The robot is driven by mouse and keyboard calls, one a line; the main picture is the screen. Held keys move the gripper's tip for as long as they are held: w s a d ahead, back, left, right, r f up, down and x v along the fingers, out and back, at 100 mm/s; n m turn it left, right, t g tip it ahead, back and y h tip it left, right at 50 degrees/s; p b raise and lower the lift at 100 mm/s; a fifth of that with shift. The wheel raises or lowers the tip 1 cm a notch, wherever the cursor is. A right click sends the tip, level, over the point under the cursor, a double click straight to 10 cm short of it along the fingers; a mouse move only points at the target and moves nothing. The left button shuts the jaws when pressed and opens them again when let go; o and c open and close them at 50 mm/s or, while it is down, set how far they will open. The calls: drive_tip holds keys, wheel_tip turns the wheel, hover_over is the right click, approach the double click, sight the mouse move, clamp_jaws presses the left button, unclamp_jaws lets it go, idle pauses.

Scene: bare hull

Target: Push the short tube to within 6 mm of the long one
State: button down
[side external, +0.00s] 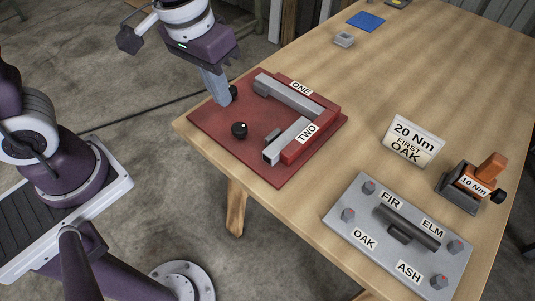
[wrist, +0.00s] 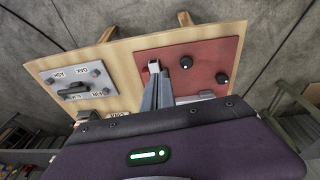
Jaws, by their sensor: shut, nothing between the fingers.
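Two grey square tubes lie on a red board (side external: 215,122) against a raised red L-shaped fence. The longer-looking tube (side external: 292,97) lies along the far side beside the label ONE. The shorter-looking tube (side external: 290,139) lies along the right side beside the label TWO, its open end facing front. My gripper (side external: 222,100) is shut and empty at the board's far left edge, beside a black knob (side external: 233,92), apart from the short tube. In the wrist view, my grey fingers partly cover the board.
A bolted plate (side external: 350,235), a sign (side external: 412,141) and an orange-handled tool (side external: 476,182) stand to the right. The table behind the fence is mostly clear.

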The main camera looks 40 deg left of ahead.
sight(272, 152)
drive_tip(key=d+f, duration=0.1)
drive_tip(key=f, duration=0.6)
drive_tip(key=w+d+f+g, duration=0.1)
drive_tip(key=d+f, duration=0.1)
drive_tip(key=f, duration=0.5)
drive_tip(key=d+f+g, duration=0.1)
drive_tip(key=d+f, duration=0.1)
drive_tip(key=f, duration=0.5)
drive_tip(key=shift+w+f+y, duration=0.3)
drive_tip(key=w, duration=0.2)
drive_tip(key=shift+w+f, duration=0.1)
drive_tip(key=shift+w, duration=0.25)
drive_tip(key=shift+w+a, duration=0.15)
drive_tip(key=shift+w, duration=0.6)
drive_tip(key=w, duration=0.3)
drive_tip(key=shift+w+a, duration=0.1)
